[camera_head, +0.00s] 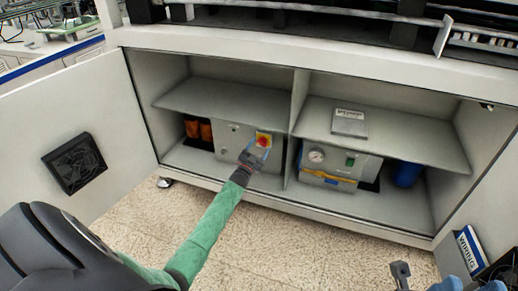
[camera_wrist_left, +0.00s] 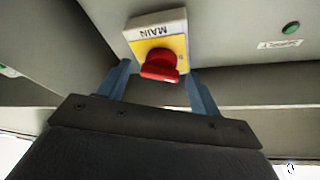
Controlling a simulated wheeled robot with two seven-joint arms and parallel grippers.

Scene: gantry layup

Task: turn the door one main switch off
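The main switch (camera_head: 263,139) is a red knob on a yellow plate. It is on the front of a grey box in the left bay of the open cabinet. In the left wrist view the red knob (camera_wrist_left: 160,66) sits below the upside-down word MAIN. My left gripper (camera_head: 254,155) is open at the switch. Its two blue fingers (camera_wrist_left: 160,86) are apart, one on each side of the knob, and I see no clear contact. The knob's exact turn is hard to tell.
The left door (camera_head: 108,118) stands open with a black fan on it. A centre divider (camera_head: 298,100) and shelves bound the bays. The right bay holds a box with a gauge (camera_head: 316,155) and a blue cylinder (camera_head: 407,173). A green button (camera_wrist_left: 291,28) is beside the switch.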

